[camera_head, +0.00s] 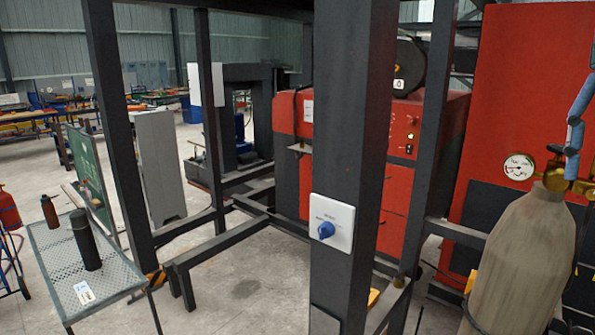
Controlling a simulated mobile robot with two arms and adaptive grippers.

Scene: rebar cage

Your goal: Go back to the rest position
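Neither of my grippers shows in the head view, so I cannot see how they stand or whether they hold anything. A dark steel frame (352,130) of upright posts and low beams stands close in front of me. Its nearest post carries a white switch box with a blue rotary knob (327,230).
At the left, a perforated metal table (110,274) holds a dark cylinder (86,240) and a brown bottle (49,211). At the right stand a beige gas cylinder (518,262) with a gauge (519,167) and a red cabinet (520,80). Concrete floor (235,290) is bare between the beams.

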